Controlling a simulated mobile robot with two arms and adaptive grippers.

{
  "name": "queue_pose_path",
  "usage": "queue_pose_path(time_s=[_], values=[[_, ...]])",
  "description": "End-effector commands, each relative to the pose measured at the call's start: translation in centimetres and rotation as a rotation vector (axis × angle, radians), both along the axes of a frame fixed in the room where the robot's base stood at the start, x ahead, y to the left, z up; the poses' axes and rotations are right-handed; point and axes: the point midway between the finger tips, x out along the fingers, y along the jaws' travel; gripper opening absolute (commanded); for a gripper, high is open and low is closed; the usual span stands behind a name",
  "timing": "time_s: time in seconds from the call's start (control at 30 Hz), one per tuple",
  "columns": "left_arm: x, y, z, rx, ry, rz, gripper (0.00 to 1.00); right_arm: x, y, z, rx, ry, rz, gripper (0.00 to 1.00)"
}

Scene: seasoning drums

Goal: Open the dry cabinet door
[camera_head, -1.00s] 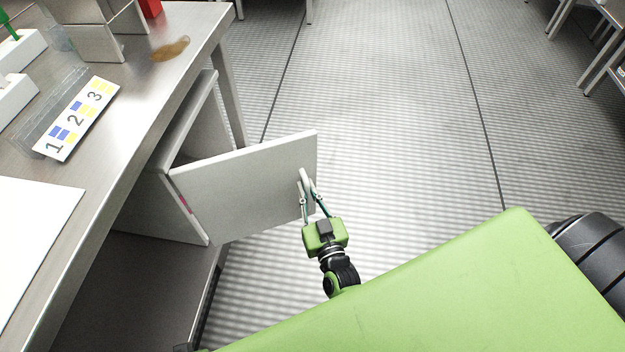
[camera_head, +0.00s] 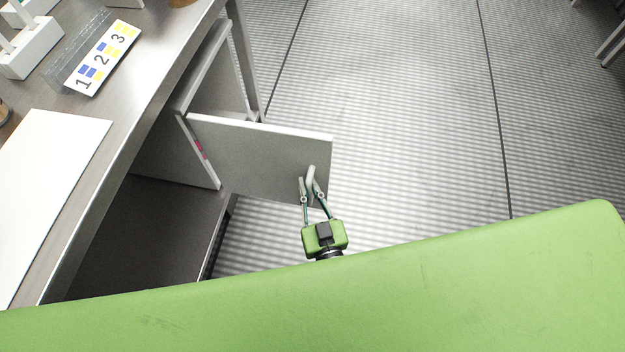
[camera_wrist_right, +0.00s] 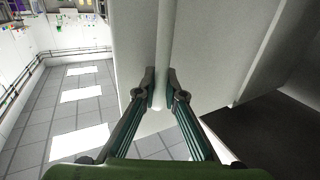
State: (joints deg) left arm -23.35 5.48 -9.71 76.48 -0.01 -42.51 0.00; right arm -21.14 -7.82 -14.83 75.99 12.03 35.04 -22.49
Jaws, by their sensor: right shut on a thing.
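The dry cabinet (camera_head: 208,65) is a pale box under the steel table, left of centre in the head view. Its door (camera_head: 255,160) is a flat grey-white panel, swung out from the cabinet so that the front is open. A pale upright handle (camera_head: 312,177) stands near the door's free edge. My right gripper (camera_head: 309,194) is shut on the handle; in the wrist view its two fingers (camera_wrist_right: 160,92) press on both sides of the handle bar (camera_wrist_right: 163,45). The inside of the cabinet is mostly hidden behind the door. My left gripper is not in view.
The steel table (camera_head: 150,90) runs along the left, with a numbered card (camera_head: 102,60), a white sheet (camera_head: 50,165) and a white rack (camera_head: 30,48) on it. A dark lower shelf (camera_head: 150,230) lies below the cabinet. The floor (camera_head: 400,110) right of the door is clear.

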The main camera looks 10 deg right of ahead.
Motion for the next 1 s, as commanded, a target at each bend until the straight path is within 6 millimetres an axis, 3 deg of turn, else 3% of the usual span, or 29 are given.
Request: queue_pose_path(time_s=[0.3,0.33,0.4,0.77,1.0], values=[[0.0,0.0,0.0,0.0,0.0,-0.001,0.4,-0.1,-0.1,0.0,-0.002,0.0,-0.001,0.0],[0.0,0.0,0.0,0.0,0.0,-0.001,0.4,-0.1,-0.1,0.0,-0.002,0.0,-0.001,0.12],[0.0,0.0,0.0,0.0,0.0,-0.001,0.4,-0.1,-0.1,0.0,-0.002,0.0,-0.001,0.27],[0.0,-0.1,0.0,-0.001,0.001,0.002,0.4,-0.3,0.0,0.0,-0.001,0.001,0.0,0.27],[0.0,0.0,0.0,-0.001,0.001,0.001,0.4,-4.0,-0.3,-0.2,-0.001,0.005,0.001,0.27]])
